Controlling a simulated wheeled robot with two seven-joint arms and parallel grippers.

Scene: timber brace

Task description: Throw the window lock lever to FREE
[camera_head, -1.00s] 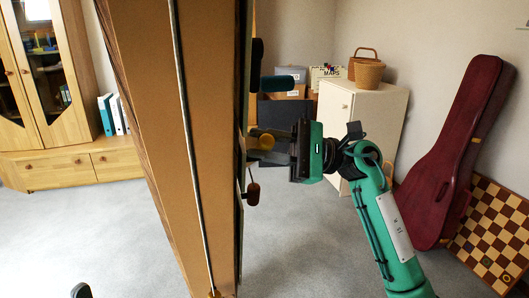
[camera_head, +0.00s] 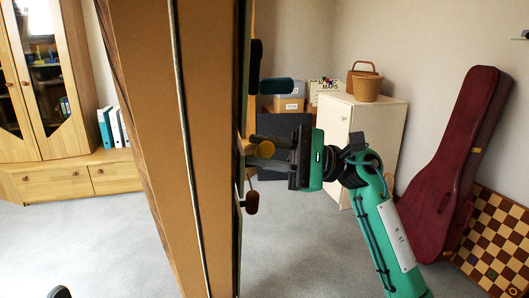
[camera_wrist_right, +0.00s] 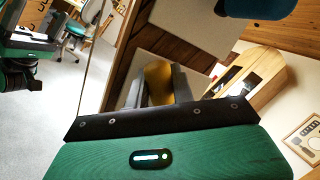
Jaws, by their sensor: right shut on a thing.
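A tall timber panel (camera_head: 150,120) stands edge-on in the head view, with several handles sticking out of its right side. A yellow rounded knob (camera_head: 266,149) sits between a dark teal handle (camera_head: 276,85) above and a dark red knob (camera_head: 252,202) below. My right gripper (camera_head: 268,148) is shut on the yellow knob, which also shows between the fingers in the right wrist view (camera_wrist_right: 158,82). No lettering such as FREE is readable, and the lever's mount is hidden. A green and black part of mine (camera_wrist_right: 18,65) shows at the wrist view's left; its jaws are unclear.
A cream cabinet (camera_head: 362,130) with baskets on top stands behind my right arm. A dark red instrument case (camera_head: 455,170) and a chequered board (camera_head: 500,240) lean at the right. A wooden cabinet (camera_head: 70,180) is at the left. Open carpet lies around the panel.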

